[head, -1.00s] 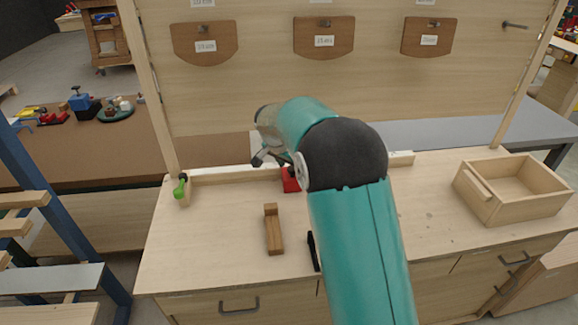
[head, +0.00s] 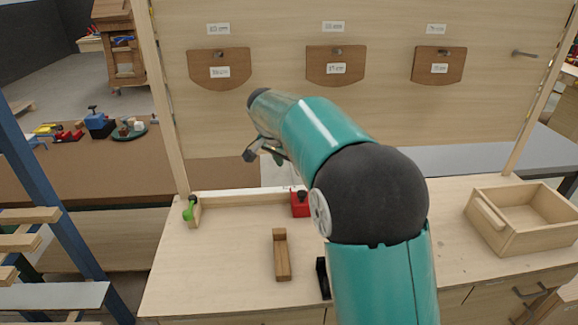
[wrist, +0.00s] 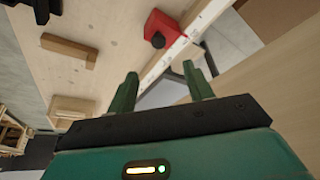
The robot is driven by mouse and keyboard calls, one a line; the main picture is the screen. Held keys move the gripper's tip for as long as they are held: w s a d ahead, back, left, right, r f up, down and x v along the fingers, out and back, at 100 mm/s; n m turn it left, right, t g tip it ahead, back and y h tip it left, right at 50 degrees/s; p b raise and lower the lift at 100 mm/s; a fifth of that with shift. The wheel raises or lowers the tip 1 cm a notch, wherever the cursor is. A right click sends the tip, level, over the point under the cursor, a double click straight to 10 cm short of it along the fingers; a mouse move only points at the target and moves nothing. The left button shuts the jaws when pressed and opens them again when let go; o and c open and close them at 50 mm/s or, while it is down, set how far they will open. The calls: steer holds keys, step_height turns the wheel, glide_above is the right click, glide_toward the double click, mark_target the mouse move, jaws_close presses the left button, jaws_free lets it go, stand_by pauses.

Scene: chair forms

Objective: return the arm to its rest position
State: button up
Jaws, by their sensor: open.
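My gripper (head: 264,150) is at the end of my raised teal arm, above the back of the workbench and in front of the upright board. In the wrist view its two green fingers (wrist: 160,90) stand apart with nothing between them. A red block with a black knob (head: 300,203) sits on the bench by the back ledge, below and right of the gripper; it also shows in the wrist view (wrist: 160,27). A brown wooden L-shaped piece (head: 281,255) lies on the bench in front. My arm hides part of the bench's middle.
The upright board (head: 290,110) carries several brown hanging templates (head: 336,67). A wooden box (head: 520,222) stands on the bench at right. A green-handled item (head: 189,210) is at the left end of the ledge. A black item (head: 323,278) lies beside my arm. The bench's left front is clear.

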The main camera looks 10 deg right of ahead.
steer(key=s+d+r+n+y, duration=0.1)
steer(key=s+r, duration=0.2)
steer(key=s, duration=0.2)
steer(key=s+d+r+n, duration=0.2)
steer(key=s+r, duration=0.1)
steer(key=s, duration=0.2)
steer(key=s+f+n+t+y, duration=0.1)
steer(key=s+f+n, duration=0.1)
steer(key=s, duration=1.1)
steer(key=s+d+f+n+t+y, duration=0.1)
steer(key=s+n, duration=0.3)
steer(key=s, duration=0.9)
steer(key=shift+s+d+f+n+t, duration=0.2)
steer(key=shift+s+f+n+t, duration=0.1)
steer(key=shift+f, duration=0.35)
steer(key=shift+c, duration=0.3)
